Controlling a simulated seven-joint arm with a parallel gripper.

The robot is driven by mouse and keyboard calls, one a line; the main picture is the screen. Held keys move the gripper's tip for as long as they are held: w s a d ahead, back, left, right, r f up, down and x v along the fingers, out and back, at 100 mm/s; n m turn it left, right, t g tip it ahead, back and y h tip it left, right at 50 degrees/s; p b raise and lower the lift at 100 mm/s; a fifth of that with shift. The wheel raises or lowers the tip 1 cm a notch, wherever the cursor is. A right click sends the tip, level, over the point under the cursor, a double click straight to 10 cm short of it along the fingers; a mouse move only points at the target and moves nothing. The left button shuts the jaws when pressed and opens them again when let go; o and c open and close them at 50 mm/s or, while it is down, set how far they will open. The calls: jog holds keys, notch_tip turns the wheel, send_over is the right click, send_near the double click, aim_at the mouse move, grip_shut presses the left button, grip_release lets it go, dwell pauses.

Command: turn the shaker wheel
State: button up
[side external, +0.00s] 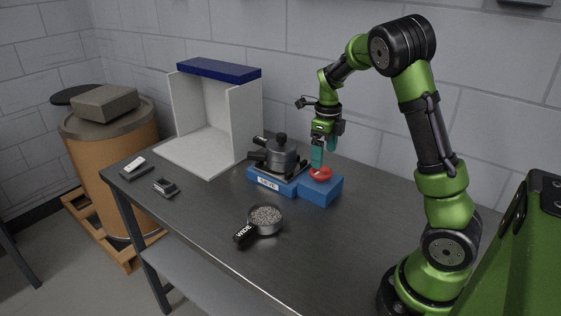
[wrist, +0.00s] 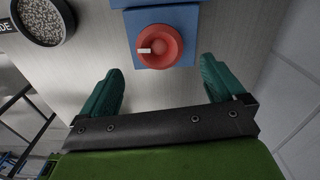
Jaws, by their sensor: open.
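The shaker wheel is a round red knob (side external: 320,173) on top of a blue box (side external: 322,190) at the right end of the shaker. In the wrist view the wheel (wrist: 160,46) has a pale mark on its left side. The shaker's blue base (side external: 272,183) carries a dark pot-like vessel (side external: 280,155) with a lid. My gripper (side external: 317,166) points down right at the wheel in the side view. In the wrist view its teal fingers (wrist: 164,84) are spread apart with nothing between them, and the wheel lies just beyond their tips. Contact cannot be told.
A dish of grey pellets (side external: 265,216) labelled WIDE sits at the front of the table. A white booth with a blue top (side external: 218,70) stands at the back left. Small dark devices (side external: 166,187) lie at the left. The table's front right is clear.

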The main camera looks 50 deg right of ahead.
aim_at(323, 170)
notch_tip(323, 170, down, 5)
jog(key=shift+f, duration=0.15)
jog(key=c, duration=1)
jog(key=shift+c, duration=0.2)
